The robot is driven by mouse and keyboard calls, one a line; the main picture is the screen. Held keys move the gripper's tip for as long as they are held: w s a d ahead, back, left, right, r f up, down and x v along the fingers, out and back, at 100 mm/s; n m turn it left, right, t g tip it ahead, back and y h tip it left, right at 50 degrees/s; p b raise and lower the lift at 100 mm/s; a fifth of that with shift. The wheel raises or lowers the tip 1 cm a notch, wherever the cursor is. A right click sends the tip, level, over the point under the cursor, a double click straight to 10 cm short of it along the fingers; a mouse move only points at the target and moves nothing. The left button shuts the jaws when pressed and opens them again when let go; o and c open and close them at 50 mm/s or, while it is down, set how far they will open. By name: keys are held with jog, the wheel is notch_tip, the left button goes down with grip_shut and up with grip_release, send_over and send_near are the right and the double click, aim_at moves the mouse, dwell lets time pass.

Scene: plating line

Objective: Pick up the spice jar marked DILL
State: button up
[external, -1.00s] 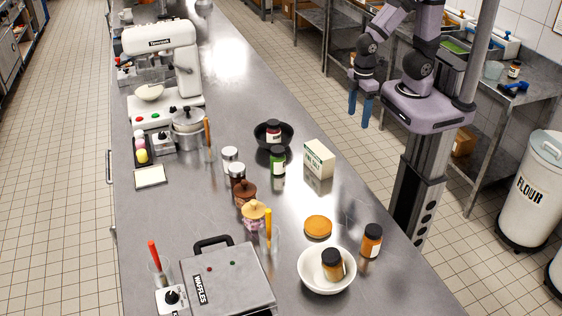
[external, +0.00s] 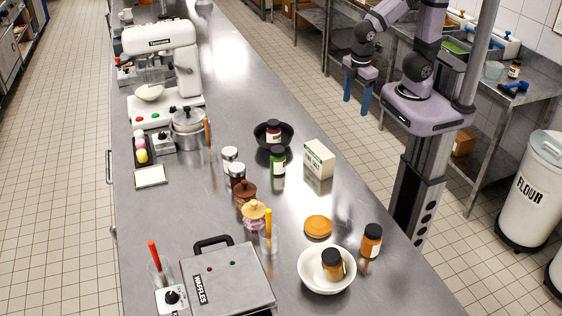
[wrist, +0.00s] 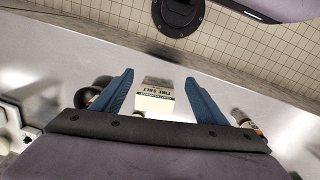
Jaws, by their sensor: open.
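Several spice jars stand on the steel counter, and their label words are too small to read, so I cannot tell which is DILL. A reddish jar (external: 273,132) stands in the pan. An orange-brown jar (external: 332,264) is in the white bowl, and another orange jar (external: 371,240) stands right of it. My gripper (external: 356,98) is open and empty, raised beyond the counter's right edge, far from the jars. In the wrist view its blue fingers (wrist: 158,84) are spread.
A salt box (external: 319,159) stands right of the green jar; it also shows between the fingers in the wrist view (wrist: 155,98). The black pan (external: 288,143), white bowl (external: 304,272), orange disc (external: 318,226) and waffle iron (external: 228,280) crowd the counter.

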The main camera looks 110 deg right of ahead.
jog(key=w+d+f+n+h+b, duration=0.2)
jog(key=w+d+n+h+b, duration=0.15)
jog(key=w+n, duration=0.4)
jog(key=r+n+t+h+b, duration=0.2)
jog(key=n+t+h+b, duration=0.2)
jog(key=n+h+b, duration=0.65)
send_over(283, 160)
jog(key=p, duration=0.2)
jog(key=n+y, duration=0.1)
jog(key=y, duration=0.1)
jog(key=f, duration=1.7)
jog(key=shift+a+f+p, duration=0.15)
jog(key=shift+a+p, duration=0.1)
jog(key=shift+p, duration=0.1)
jog(key=shift+f, duration=0.45)
jog(key=shift+r+p+x, duration=0.15)
jog(key=shift+p+x, duration=0.9)
jog(key=shift+x, duration=0.55)
jog(key=shift+r+p+x, duration=0.1)
jog(key=shift+p+x, duration=0.9)
jog(key=shift+x, duration=0.55)
jog(key=shift+w+d+f, duration=0.2)
jog(key=shift+d+f, duration=0.1)
jog(key=shift+d, duration=0.2)
jog(key=shift+c, duration=0.5)
